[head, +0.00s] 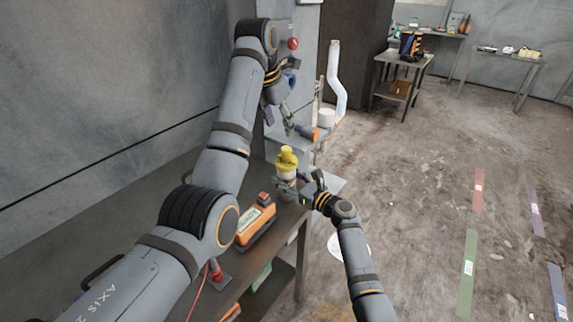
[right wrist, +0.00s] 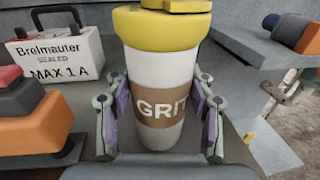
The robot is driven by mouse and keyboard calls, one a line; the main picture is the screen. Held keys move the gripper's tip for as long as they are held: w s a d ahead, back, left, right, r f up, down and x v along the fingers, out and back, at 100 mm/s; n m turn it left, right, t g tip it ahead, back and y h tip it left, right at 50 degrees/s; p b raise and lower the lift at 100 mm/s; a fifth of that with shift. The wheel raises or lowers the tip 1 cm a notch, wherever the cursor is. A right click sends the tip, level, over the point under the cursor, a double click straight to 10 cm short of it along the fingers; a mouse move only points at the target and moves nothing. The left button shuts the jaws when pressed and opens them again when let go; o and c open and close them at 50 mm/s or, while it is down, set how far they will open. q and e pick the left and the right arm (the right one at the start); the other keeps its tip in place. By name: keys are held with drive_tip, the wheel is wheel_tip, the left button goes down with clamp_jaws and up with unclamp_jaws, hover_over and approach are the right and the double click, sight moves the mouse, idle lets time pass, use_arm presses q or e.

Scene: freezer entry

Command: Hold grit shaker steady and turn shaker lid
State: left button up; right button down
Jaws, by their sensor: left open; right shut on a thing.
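The grit shaker (head: 288,177) stands upright on the work table, with a yellow lid (head: 287,157) on top. In the right wrist view the shaker (right wrist: 160,82) is a white body with a brown "GRIT" band, and its yellow lid (right wrist: 165,27) is cut off by the upper edge. My right gripper (right wrist: 160,118) is shut on the shaker's body, one finger on each side. In the head view my right gripper (head: 294,189) reaches it from the right. My left gripper (head: 279,115) is open, above and behind the shaker, apart from the lid.
An orange device (head: 256,225) with a red top lies on the table (head: 160,184) nearer me. A white box (right wrist: 62,52) marked "MAX 1 A" stands left of the shaker in the wrist view. An orange-and-blue object (head: 308,132) sits on a ledge behind. Open floor lies right.

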sight(286, 149)
use_arm(q)
drive_tip(key=w+f+m, duration=0.1)
drive_tip(key=f+m, duration=0.2)
drive_tip(key=m, duration=0.8)
drive_tip(key=w+d+f+m, duration=0.1)
drive_tip(key=f+m, duration=0.3)
drive_tip(key=m, duration=0.7)
drive_tip(key=w+d+f+m, duration=0.1)
drive_tip(key=f+m, duration=0.3)
drive_tip(key=m, duration=0.7)
drive_tip(key=shift+w+f, duration=0.1)
drive_tip(key=shift+w, duration=0.25)
clamp_jaws()
